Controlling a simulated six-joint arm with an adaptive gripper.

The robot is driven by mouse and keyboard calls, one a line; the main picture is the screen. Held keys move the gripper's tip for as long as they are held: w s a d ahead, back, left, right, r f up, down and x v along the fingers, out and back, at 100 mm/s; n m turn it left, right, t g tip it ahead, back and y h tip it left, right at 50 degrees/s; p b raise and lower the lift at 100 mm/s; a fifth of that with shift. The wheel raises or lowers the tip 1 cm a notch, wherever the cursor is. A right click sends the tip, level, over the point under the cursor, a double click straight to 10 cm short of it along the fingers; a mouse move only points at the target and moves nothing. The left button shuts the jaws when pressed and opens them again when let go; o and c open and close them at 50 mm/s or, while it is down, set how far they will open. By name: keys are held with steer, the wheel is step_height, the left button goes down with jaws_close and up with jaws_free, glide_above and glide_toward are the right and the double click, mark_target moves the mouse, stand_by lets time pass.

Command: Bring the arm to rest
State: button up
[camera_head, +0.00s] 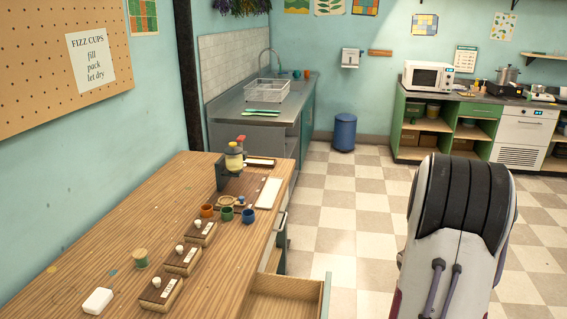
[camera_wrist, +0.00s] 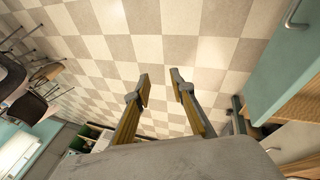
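My gripper (camera_wrist: 160,90) shows in the wrist view with its two fingers apart and nothing between them. It is over the checkered floor (camera_wrist: 200,22), clear of any object. In the head view a large white and dark grey part of my arm stands at the right; the gripper itself is not seen there. The wooden workbench (camera_head: 130,215) is at the left of the head view, well apart from that arm part.
The bench holds small wooden boxes (camera_head: 183,259), coloured cups (camera_head: 248,216), a white block (camera_head: 97,301) and a yellow-topped device (camera_head: 233,156). An open drawer (camera_head: 290,297) juts out at its front. Chairs (camera_wrist: 30,100) show in the wrist view. The floor between is free.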

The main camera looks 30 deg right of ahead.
steer(key=a+r+n+t+y, duration=0.1)
steer(key=a+r+n+t, duration=0.1)
steer(key=a+r, duration=0.6)
steer(key=a+r+n+t+y, duration=0.1)
steer(key=a+r, duration=0.7)
steer(key=a, duration=1.5)
steer(key=a+r+n+t+y, duration=0.2)
steer(key=a+r+n, duration=0.2)
steer(key=a+r, duration=0.4)
steer(key=shift+a+t+y, duration=0.3)
steer(key=shift+a, duration=3.6)
steer(key=shift+f, duration=0.1)
